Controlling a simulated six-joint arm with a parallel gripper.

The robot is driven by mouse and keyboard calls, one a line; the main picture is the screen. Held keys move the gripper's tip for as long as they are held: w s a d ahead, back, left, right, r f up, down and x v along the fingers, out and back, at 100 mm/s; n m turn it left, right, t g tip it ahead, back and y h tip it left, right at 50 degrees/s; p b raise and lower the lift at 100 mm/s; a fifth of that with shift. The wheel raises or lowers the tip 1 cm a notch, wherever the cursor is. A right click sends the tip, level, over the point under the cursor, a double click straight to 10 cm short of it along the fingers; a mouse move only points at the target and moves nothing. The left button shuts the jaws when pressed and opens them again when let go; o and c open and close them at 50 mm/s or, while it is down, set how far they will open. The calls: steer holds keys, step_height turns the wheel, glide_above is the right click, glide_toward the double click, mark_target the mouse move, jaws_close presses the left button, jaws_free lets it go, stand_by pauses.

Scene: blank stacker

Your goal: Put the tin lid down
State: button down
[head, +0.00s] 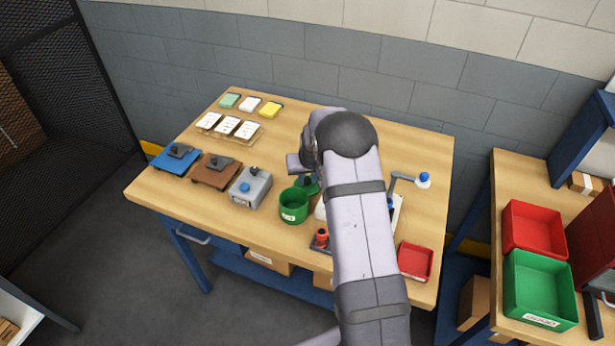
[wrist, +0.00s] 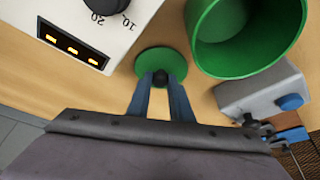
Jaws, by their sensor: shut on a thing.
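The tin lid is a green disc with a dark knob, and it shows in the wrist view (wrist: 161,62) between my fingertips. My gripper (wrist: 160,80) is shut on the knob, with a blue finger on each side. In the head view the lid (head: 310,187) shows just behind and right of the tin, partly hidden by my arm. The green tin (head: 293,206) stands open on the table; in the wrist view the tin (wrist: 222,62) is right of the lid, apart from it. I cannot tell whether the lid touches the table.
A white device with lit orange displays (wrist: 75,45) lies left of the lid in the wrist view. A grey box with a blue button (head: 250,187) stands left of the tin. A red tray (head: 415,262) is at the table's front right. My arm hides the table's middle.

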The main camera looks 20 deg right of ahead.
steer(key=shift+f, duration=0.1)
steer(key=c, duration=2)
jaws_free()
steer(key=shift+f, duration=0.1)
steer(key=o, duration=0.4)
steer(key=shift+r, duration=0.3)
steer(key=b+v, duration=0.3)
steer(key=v, duration=0.9)
steer(key=shift+s+f, duration=0.1)
steer(key=shift+a, duration=0.1)
